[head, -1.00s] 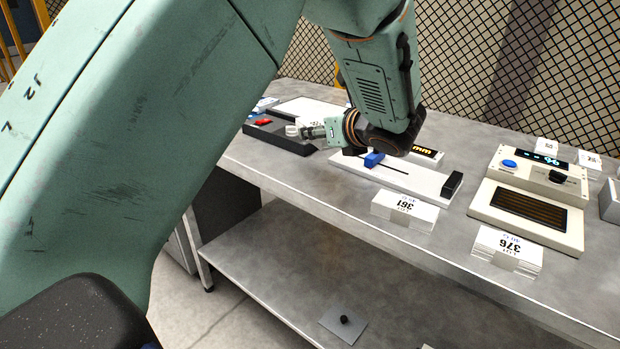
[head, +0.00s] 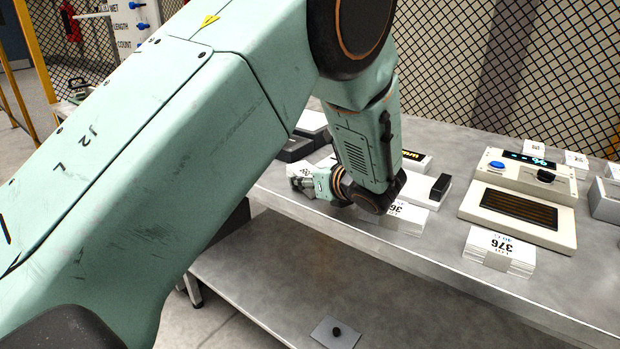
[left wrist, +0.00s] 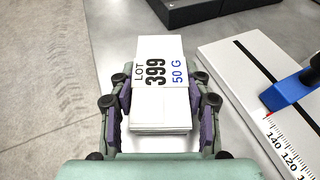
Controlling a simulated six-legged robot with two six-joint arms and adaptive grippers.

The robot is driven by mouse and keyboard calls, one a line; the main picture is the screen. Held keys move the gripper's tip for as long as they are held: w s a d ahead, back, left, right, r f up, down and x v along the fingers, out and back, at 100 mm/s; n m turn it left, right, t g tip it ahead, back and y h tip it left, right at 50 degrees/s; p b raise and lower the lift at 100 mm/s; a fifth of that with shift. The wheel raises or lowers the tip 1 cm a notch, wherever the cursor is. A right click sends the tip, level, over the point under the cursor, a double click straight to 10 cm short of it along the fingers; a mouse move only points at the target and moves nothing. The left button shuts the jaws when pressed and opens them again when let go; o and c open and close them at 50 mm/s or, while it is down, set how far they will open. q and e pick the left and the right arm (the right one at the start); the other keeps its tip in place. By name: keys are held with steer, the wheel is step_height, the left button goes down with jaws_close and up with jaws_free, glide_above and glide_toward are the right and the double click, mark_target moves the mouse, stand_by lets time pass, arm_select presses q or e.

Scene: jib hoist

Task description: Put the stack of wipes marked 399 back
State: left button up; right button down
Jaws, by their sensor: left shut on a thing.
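The stack of wipes marked LOT 399, 50 G (left wrist: 160,75) is a white block with a printed label in the left wrist view. My left gripper (left wrist: 160,106) is shut on it, with a purple-padded finger against each side. In the head view the gripper (head: 302,187) is at the front edge of the grey bench (head: 450,265), left of the stack marked 361, which my arm partly covers. I cannot tell whether the held stack touches the bench. My right gripper is not in view.
A white ruler gauge with a blue slider (left wrist: 292,88) lies close right of the held stack. A black tray (left wrist: 205,10) lies beyond it. The stack marked 376 (head: 498,252) and a scale (head: 520,212) stand farther right. A lower shelf (head: 270,280) runs below.

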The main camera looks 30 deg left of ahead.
arm_select(q)
steer(key=shift+s+a+f, duration=0.1)
steer(key=o, duration=1.3)
